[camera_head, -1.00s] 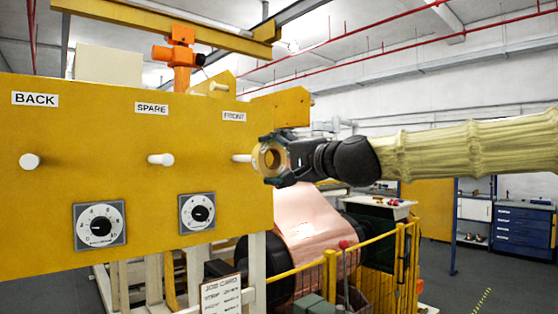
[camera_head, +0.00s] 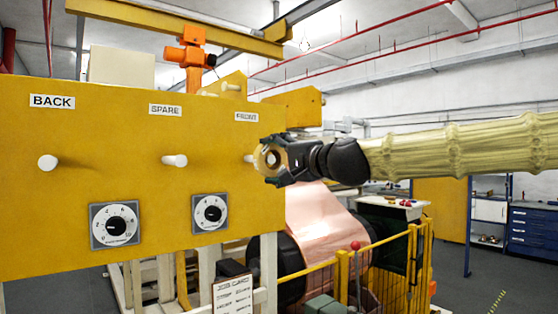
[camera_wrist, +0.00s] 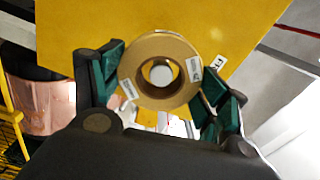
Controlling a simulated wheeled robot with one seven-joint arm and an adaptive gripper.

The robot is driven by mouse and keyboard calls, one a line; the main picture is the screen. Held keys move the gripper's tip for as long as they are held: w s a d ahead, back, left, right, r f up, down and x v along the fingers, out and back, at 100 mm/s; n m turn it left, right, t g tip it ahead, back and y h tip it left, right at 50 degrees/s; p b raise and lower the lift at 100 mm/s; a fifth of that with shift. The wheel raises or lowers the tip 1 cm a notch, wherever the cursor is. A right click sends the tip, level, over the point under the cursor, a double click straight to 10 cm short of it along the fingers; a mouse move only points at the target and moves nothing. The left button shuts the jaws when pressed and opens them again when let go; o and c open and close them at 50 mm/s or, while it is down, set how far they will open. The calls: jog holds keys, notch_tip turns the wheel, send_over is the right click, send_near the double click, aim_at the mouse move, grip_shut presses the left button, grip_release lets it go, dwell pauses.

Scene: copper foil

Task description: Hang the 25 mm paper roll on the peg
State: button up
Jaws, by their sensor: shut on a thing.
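The paper roll (camera_head: 261,164) is a tan ring with a dark bore and white labels. My gripper (camera_head: 268,158) is shut on it, level with the peg under the FRONT label (camera_head: 246,117). In the wrist view the roll (camera_wrist: 135,70) sits between the green-padded fingers of my gripper (camera_wrist: 162,82). The white round end of the FRONT peg (camera_wrist: 162,74) shows inside the bore, roughly centred. In the head view a bit of that peg (camera_head: 248,158) shows left of the roll. I cannot tell whether the peg tip has entered the bore.
The yellow panel (camera_head: 110,190) also carries the empty BACK peg (camera_head: 48,162) and SPARE peg (camera_head: 174,160), with two dials below. A copper foil roll (camera_head: 315,220) and a yellow guard rail (camera_head: 385,250) stand below and behind my gripper.

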jog(key=shift+x, duration=1.55)
jog(key=shift+f, duration=0.4)
jog(key=o, duration=1.1)
jog(key=shift+o, duration=0.2)
jog(key=shift+s, duration=0.1)
